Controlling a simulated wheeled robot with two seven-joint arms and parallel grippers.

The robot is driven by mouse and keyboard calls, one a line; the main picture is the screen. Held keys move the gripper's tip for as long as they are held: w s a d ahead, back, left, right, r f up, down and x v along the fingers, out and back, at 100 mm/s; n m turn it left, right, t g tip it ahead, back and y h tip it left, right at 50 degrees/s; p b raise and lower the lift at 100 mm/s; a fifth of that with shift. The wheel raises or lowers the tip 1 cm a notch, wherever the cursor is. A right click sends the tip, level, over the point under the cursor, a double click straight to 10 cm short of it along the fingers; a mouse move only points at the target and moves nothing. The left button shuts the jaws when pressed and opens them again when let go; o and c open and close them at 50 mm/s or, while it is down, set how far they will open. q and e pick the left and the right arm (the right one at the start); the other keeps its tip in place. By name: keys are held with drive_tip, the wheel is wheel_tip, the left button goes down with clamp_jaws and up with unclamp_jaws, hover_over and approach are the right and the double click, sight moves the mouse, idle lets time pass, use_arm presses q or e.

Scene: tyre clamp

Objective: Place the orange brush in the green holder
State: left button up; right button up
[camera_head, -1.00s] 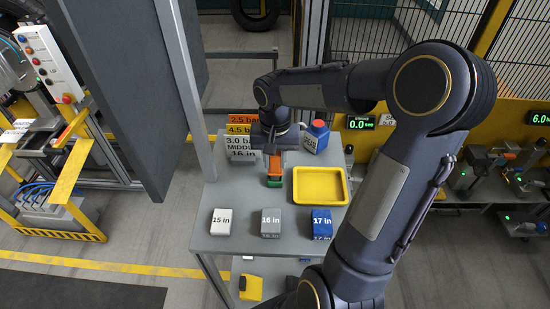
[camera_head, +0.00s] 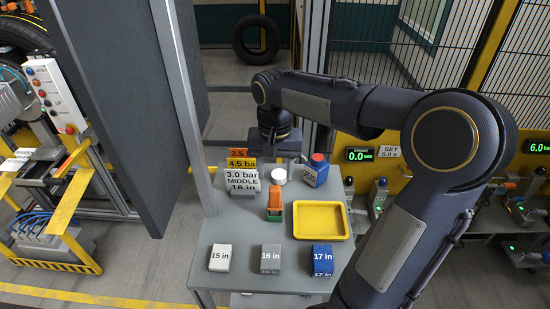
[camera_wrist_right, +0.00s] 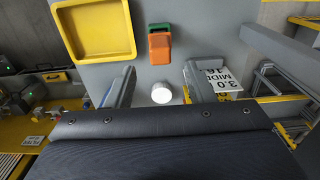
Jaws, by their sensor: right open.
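The orange brush (camera_head: 274,198) stands in the small green holder (camera_head: 275,214) on the grey table, its orange part leaning out of the green. In the right wrist view the orange brush (camera_wrist_right: 160,48) shows against the green holder (camera_wrist_right: 160,27), beyond my fingertips. My right gripper (camera_wrist_right: 159,70) is open, with one finger on each side and nothing between them touching. In the head view my right gripper (camera_head: 280,153) is behind and above the brush, apart from it; its fingers are hard to make out. My left gripper is not in view.
A yellow tray (camera_head: 321,237) lies right of the holder. A white round thing (camera_head: 279,176) and a blue container with a red cap (camera_head: 316,170) stand behind. Labelled signs (camera_head: 242,181) stand left. White, grey and blue blocks (camera_head: 271,259) line the front.

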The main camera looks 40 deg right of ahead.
drive_tip(key=s+a+f+n+t+y, duration=0.1)
drive_tip(key=s+a+n+t+y, duration=0.1)
drive_tip(key=s+a, duration=0.4)
drive_tip(key=s+a+f+n+t+y, duration=0.1)
drive_tip(key=s+a+n+t, duration=0.2)
drive_tip(key=s+a, duration=0.3)
drive_tip(key=s+n, duration=0.1)
drive_tip(key=s, duration=0.2)
drive_tip(key=shift+s+f+t+y, duration=0.25)
drive_tip(key=shift+f+t+y, duration=0.05)
drive_tip(key=shift+f+y, duration=0.1)
drive_tip(key=shift+a+r, duration=0.1)
